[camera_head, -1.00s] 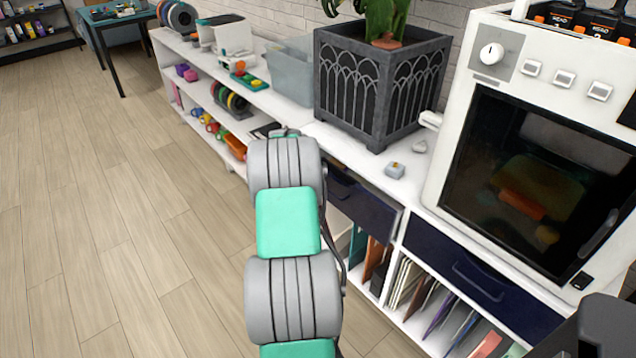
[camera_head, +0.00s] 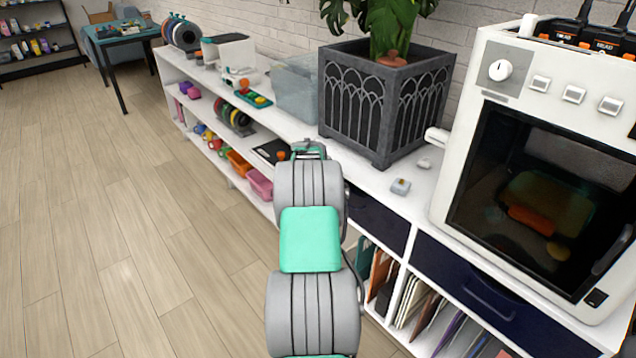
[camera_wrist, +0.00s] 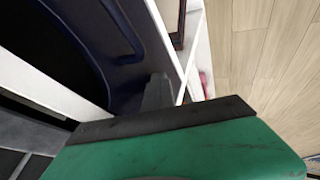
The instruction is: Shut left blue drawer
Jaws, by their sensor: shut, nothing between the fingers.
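The left blue drawer (camera_head: 381,220) is dark navy, in the white shelf unit under the planter. Its visible front looks about flush with the shelf front in the head view; my arm hides its left part. In the wrist view its dark blue front (camera_wrist: 118,75) with a curved handle (camera_wrist: 132,38) fills the upper left. My gripper (camera_wrist: 158,92) is shut and empty, its grey fingertips close to the end of the drawer front. I cannot tell whether they touch it. In the head view my own arm mostly hides the gripper.
The right blue drawer (camera_head: 480,293) sits beneath the white oven-like machine (camera_head: 545,170). A dark planter (camera_head: 378,110) and a small grey block (camera_head: 400,187) stand on the shelf top. Folders (camera_head: 415,300) fill the lower compartments. The wooden floor (camera_head: 120,240) at left is clear.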

